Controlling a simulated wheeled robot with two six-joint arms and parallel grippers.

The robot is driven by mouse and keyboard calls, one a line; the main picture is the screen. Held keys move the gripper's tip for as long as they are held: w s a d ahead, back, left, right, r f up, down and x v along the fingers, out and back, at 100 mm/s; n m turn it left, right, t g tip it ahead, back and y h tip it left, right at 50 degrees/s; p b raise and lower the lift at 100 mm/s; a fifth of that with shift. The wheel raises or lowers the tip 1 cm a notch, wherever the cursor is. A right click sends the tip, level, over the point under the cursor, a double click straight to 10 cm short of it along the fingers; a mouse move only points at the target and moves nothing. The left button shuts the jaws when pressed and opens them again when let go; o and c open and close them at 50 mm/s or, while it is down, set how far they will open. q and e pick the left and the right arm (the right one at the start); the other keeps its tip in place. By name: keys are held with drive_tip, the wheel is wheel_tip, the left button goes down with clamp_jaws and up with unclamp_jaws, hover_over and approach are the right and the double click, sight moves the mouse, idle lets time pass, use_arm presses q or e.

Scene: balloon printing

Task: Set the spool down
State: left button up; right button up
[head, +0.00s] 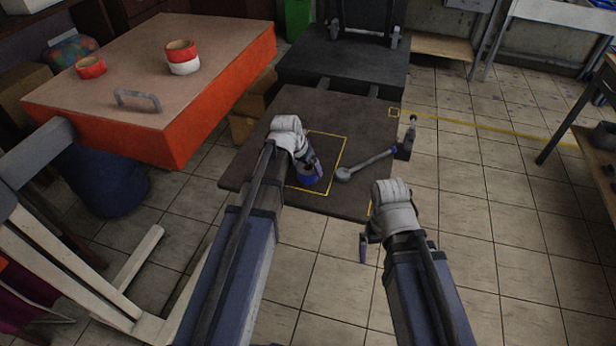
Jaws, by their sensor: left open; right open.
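A small blue and grey round thing (307,177), apparently the spool, rests inside the yellow-outlined square (340,152) on the dark platform (255,155). My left gripper (313,160) is open right at it, with its fingers close against or just above it. The wrist partly hides the spool, and I cannot tell whether the fingers touch it. My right gripper (364,246) is open and empty off the platform's front right corner, over the tiled floor.
A grey rod with a round end (367,164) lies right of the square, by a small upright post (410,134). An orange-sided table (140,75) at left carries red and white tape rolls (182,57) and a handle (138,100). Open floor (470,220) lies right.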

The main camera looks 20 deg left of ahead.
use_arm(q)
drive_tip(key=b+x, duration=0.1)
drive_tip(key=x, duration=0.2)
drive_tip(key=shift+b, duration=0.4)
drive_tip(key=shift+r, duration=0.1)
use_arm(e)
wheel_tip(320, 180, down, 2)
drive_tip(key=shift+f, duration=0.25)
use_arm(q)
drive_tip(key=shift+a, duration=0.1)
drive_tip(key=shift+c, duration=0.4)
drive_tip(key=c, duration=1)
drive_tip(key=shift+r, duration=0.1)
wheel_tip(320, 180, up, 10)
drive_tip(key=p, duration=1)
use_arm(e)
wheel_tip(320, 180, up, 10)
